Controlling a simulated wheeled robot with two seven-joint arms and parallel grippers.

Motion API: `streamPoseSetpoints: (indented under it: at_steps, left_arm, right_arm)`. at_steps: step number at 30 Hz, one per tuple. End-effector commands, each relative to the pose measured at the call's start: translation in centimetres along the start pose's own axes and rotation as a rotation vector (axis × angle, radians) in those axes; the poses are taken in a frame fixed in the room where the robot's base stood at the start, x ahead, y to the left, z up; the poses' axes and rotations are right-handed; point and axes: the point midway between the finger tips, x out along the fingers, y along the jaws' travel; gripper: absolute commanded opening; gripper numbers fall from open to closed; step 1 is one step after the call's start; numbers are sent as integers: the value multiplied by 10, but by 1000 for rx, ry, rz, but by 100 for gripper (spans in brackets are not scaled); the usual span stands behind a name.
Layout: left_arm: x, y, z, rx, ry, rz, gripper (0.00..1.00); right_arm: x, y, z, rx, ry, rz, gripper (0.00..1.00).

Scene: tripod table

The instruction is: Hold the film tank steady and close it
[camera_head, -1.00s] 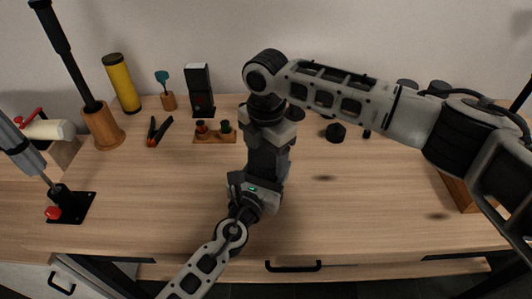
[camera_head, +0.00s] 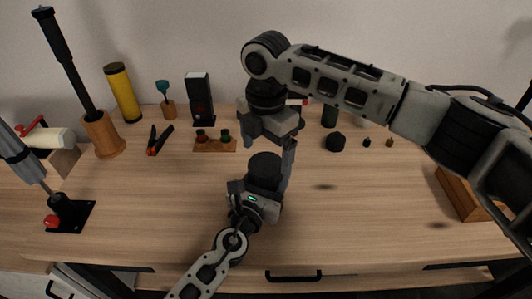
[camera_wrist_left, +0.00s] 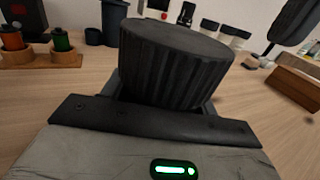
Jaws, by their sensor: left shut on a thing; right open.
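The film tank (camera_head: 265,168) is a black cylinder standing on the table, front of centre. In the left wrist view its ribbed black top (camera_wrist_left: 178,62) stands above my jaw; I cannot tell whether this is a seated lid. My left gripper (camera_head: 262,190) comes in from the front and is shut on the tank's side. My right gripper (camera_head: 268,146) is open above and behind the tank; one finger reaches down beside its right side in the picture. I cannot tell whether that finger touches it.
A wooden holder with two small spools (camera_head: 215,144), pliers (camera_head: 158,140) and a black box (camera_head: 200,98) stand behind left. A dark knob-like piece (camera_head: 335,141) and small parts lie right of the tank. A wooden box (camera_head: 462,194) is at far right. The table's front right is clear.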

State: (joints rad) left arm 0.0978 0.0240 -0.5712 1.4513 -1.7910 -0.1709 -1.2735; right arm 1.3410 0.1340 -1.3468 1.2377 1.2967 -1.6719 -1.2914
Motion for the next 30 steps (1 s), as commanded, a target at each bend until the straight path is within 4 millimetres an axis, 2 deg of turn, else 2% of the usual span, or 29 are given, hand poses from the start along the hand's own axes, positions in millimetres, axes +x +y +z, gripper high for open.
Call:
streamPoseSetpoints:
  at_steps: [3, 5, 14, 17, 24, 30]
  left_arm:
    - [0, 0, 0, 0, 0, 0, 0]
    - [0, 0, 0, 0, 0, 0, 0]
    - [0, 0, 0, 0, 0, 0, 0]
    - [0, 0, 0, 0, 0, 0, 0]
    - [0, 0, 0, 0, 0, 0, 0]
    - [0, 0, 0, 0, 0, 0, 0]
  right_arm:
    - [0, 0, 0, 0, 0, 0, 89]
    - [0, 0, 0, 0, 0, 1, 100]
    - [-4, 1, 0, 0, 0, 2, 100]
    - [-17, 1, 0, 0, -1, 4, 100]
    - [-67, 1, 0, 0, -2, 5, 100]
    - [-103, 0, 0, 0, 0, 2, 100]
